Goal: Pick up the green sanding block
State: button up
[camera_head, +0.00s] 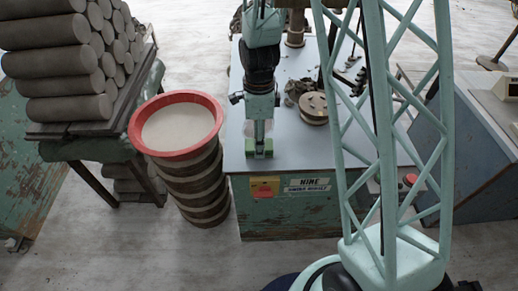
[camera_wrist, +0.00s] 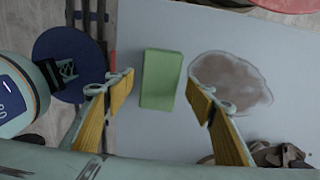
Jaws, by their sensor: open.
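The green sanding block (camera_wrist: 161,79) lies on the grey tabletop in the wrist view, between and just beyond my two open fingertips. It also shows in the head view (camera_head: 259,149), near the front edge of the worktable (camera_head: 290,158). My gripper (camera_wrist: 161,86) is open and empty, with one yellow-padded finger on each side of the block's line. In the head view my gripper (camera_head: 259,143) hangs directly above the block and hides part of it. I cannot tell the exact height gap between fingertips and block.
A brownish stain (camera_wrist: 232,80) marks the table right of the block. A red-rimmed bucket (camera_head: 177,125) stands left of the table, beside stacked clay logs (camera_head: 62,60). A round wooden disc (camera_head: 313,107) and a dark crumpled lump (camera_head: 297,89) lie behind and right on the table.

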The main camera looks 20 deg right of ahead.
jog(key=shift+f, duration=1.4)
jog(key=c, duration=1)
